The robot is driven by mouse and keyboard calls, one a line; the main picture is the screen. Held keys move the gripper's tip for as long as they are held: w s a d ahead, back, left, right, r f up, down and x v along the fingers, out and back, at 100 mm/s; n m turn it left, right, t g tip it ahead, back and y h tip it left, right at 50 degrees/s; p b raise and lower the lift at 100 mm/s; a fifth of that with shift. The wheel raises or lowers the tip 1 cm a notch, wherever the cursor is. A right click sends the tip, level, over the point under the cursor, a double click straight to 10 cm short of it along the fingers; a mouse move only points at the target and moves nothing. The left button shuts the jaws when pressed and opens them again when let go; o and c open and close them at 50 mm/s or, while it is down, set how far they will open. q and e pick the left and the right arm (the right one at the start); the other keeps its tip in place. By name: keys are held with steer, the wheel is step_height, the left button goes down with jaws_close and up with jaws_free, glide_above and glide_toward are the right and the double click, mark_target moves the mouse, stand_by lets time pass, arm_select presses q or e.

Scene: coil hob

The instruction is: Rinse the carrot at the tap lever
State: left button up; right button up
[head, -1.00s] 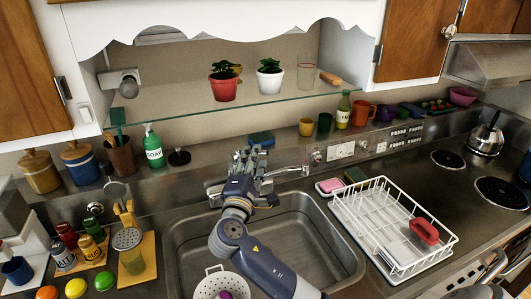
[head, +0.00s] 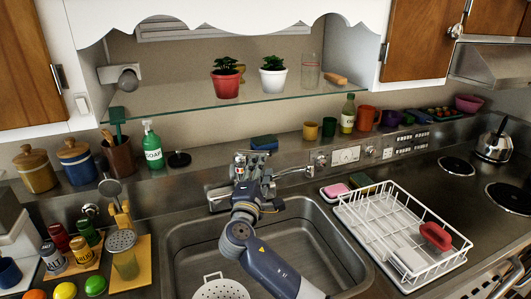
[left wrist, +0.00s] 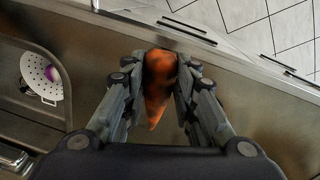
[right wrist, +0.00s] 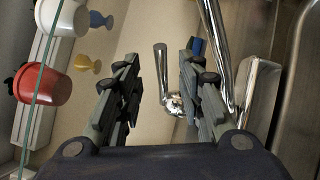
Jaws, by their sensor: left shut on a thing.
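The orange carrot (left wrist: 158,88) is held between the fingers of my left gripper (left wrist: 160,72) in the left wrist view, tip toward the wrist. It is over the counter's front strip, beside the sink. The head view shows neither. My right gripper (head: 255,165) is at the tap behind the sink. In the right wrist view my right gripper (right wrist: 155,68) is open, its fingers apart on either side of the chrome tap lever (right wrist: 161,72). I cannot tell whether they touch it. The chrome spout (right wrist: 216,50) runs beside the right finger. I see no water.
The steel sink (head: 340,245) holds a white colander (head: 220,288). A white dish rack (head: 395,235) stands right of it. Spice jars (head: 68,248) and a soap bottle (head: 152,147) are at left. A glass shelf (head: 190,107) with potted plants hangs above the tap.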

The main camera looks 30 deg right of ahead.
mark_target(254, 153)
steer(key=p+x, duration=0.1)
steer(key=x, duration=0.6)
steer(key=shift+w+d+f, duration=0.1)
steer(key=shift+w+d, duration=0.15)
steer(key=shift+d, duration=0.05)
jaws_close()
